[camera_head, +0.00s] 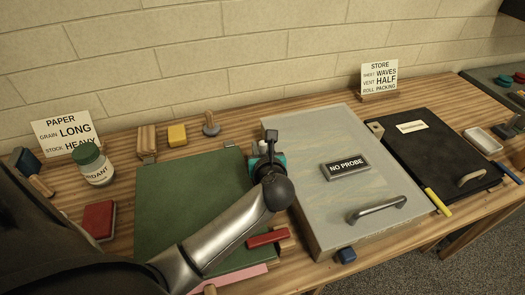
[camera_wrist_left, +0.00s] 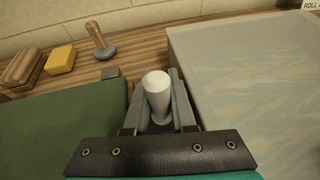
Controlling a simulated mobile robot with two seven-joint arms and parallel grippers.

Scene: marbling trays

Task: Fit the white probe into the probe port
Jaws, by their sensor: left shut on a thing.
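The white probe (camera_wrist_left: 157,92) stands between the fingers of my left gripper in the left wrist view, its rounded white end toward the camera. My left gripper (camera_head: 264,146) is shut on it, near the left edge of the grey tray lid (camera_head: 310,205) in the head view. A dark sign reading "NO PROBE" (camera_head: 345,167) sits on that lid. My right gripper is not in view.
A green board (camera_head: 185,200) lies left of the grey lid, and a black lid (camera_head: 440,150) lies right of it. A green-capped jar (camera_head: 93,165) and red block (camera_head: 99,220) stand at left.

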